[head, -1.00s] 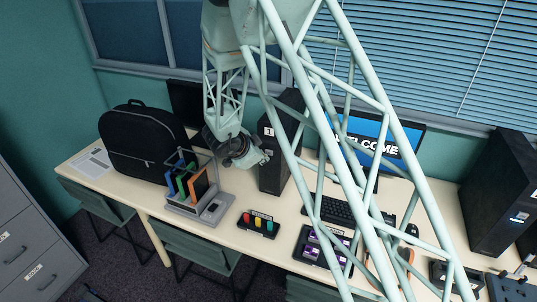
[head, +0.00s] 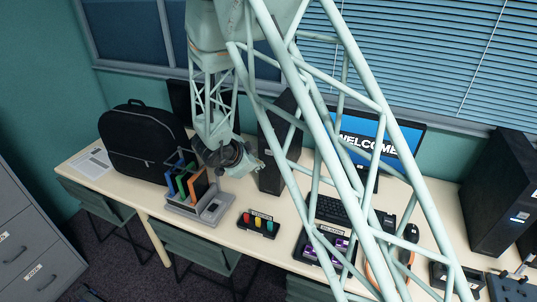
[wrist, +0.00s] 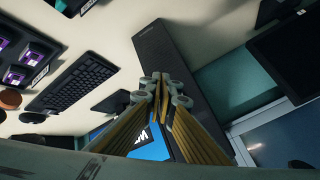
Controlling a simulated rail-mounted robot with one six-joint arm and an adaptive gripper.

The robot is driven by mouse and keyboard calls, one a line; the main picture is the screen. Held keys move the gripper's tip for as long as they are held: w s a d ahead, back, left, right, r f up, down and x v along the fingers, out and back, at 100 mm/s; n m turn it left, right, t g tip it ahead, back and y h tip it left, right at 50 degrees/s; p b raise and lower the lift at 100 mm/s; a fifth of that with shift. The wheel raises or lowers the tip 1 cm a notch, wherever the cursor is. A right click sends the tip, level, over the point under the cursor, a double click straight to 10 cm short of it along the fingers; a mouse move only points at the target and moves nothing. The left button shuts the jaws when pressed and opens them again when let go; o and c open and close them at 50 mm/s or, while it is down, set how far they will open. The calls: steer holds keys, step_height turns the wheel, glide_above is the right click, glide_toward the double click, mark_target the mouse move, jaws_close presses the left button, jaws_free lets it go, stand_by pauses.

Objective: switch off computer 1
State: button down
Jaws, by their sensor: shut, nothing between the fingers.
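Computer 1, a black tower (head: 281,125), stands upright on the table left of a lit monitor (head: 381,128) reading "WELCOME". My arm's lattice crosses in front of part of it, and its "1" label is hard to make out now. In the wrist view the tower (wrist: 172,55) runs diagonally behind my fingers. My gripper (head: 259,165) is shut and empty, just left of the tower's front in the head view. It also shows in the wrist view (wrist: 161,80), overlapping the tower's image. I cannot tell whether it touches. No power button is clearly visible.
A black backpack (head: 142,143) and an organizer (head: 195,207) with coloured items stand left. A button box (head: 258,225), keyboard (head: 331,211) and purple-keyed pad (head: 323,248) lie in front. Another black tower (head: 495,190) stands far right. The tabletop between organizer and button box is bare.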

steer(key=shift+s+a, duration=0.25)
steer(key=shift+s, duration=0.45)
steer(key=shift+r, duration=0.15)
